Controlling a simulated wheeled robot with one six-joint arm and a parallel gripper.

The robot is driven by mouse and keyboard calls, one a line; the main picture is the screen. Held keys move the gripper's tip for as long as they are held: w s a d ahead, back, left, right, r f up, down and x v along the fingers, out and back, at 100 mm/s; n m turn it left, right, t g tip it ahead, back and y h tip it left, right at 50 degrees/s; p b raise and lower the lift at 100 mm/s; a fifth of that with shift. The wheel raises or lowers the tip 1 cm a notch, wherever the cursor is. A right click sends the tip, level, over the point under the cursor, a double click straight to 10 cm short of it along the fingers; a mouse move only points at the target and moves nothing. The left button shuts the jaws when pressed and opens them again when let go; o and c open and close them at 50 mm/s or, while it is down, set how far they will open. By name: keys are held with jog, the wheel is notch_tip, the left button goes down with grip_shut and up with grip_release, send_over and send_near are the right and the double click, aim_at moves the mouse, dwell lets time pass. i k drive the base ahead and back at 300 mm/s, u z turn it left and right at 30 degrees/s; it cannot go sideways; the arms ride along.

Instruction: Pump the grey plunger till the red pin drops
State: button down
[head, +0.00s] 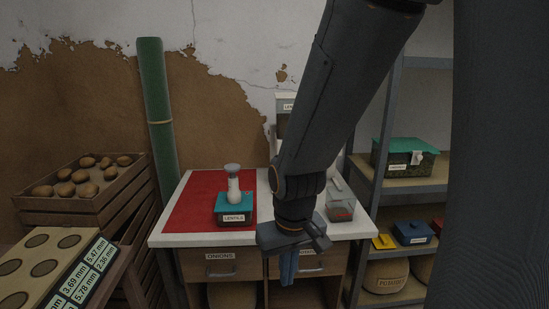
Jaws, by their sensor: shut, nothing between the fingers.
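A teal-lidded box labelled LENTILS (235,216) stands on the red mat on the table. A pale upright pump body (234,189) rises from its lid, topped by a grey knob, the plunger (232,169). I cannot make out the red pin clearly at this size. My gripper (318,238) is at the table's front edge, to the right of the box and apart from it. It is shut and empty, and its fingertips are hard to make out.
The red mat (190,205) is clear around the box. A grey box (341,208) stands right of my arm. A blue cloth (288,268) hangs below my gripper by the drawers. A potato crate (95,190) stands left, shelves (405,186) right, a green roll (155,110) behind.

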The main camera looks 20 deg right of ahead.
aim_at(232, 167)
jog(key=z, duration=0.8)
jog(key=i, duration=1.2)
